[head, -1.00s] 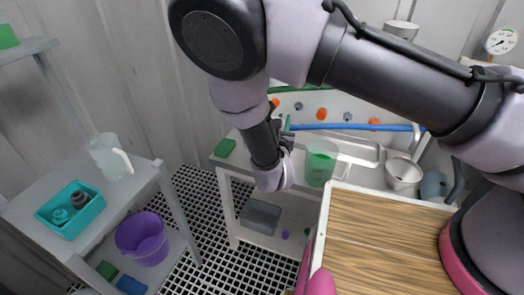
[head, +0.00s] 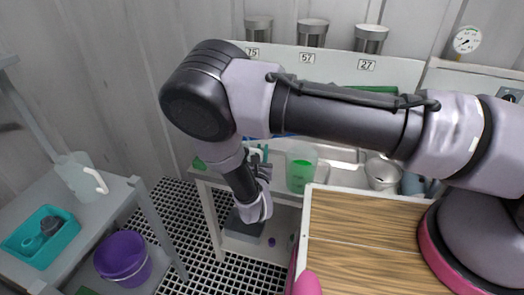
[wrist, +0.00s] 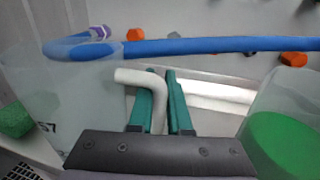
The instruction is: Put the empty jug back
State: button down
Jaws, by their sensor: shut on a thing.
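My gripper (wrist: 158,105) has its teal fingers closed around the white handle (wrist: 140,78) of a clear jug (wrist: 75,100). The jug's see-through body fills the left of the wrist view, and I see no liquid in it. In the head view my gripper (head: 264,155) is over the left end of the sink bench, and my arm mostly hides the held jug. A second clear jug (head: 301,168) with green in its lower part stands on the bench to the right; it also shows in the wrist view (wrist: 285,140). Another clear jug (head: 78,178) with a white handle stands on the left shelf.
The left shelf (head: 110,205) also holds a teal tray (head: 42,238); a purple bucket (head: 122,258) is below. A metal pot (head: 382,172) is at the sink. A blue hose (wrist: 200,46) crosses beyond my gripper. Several metal vessels (head: 312,33) with number labels stand above the back panel.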

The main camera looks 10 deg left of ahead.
jog(key=c, duration=0.9)
grip_release()
jog(key=shift+o, duration=0.2)
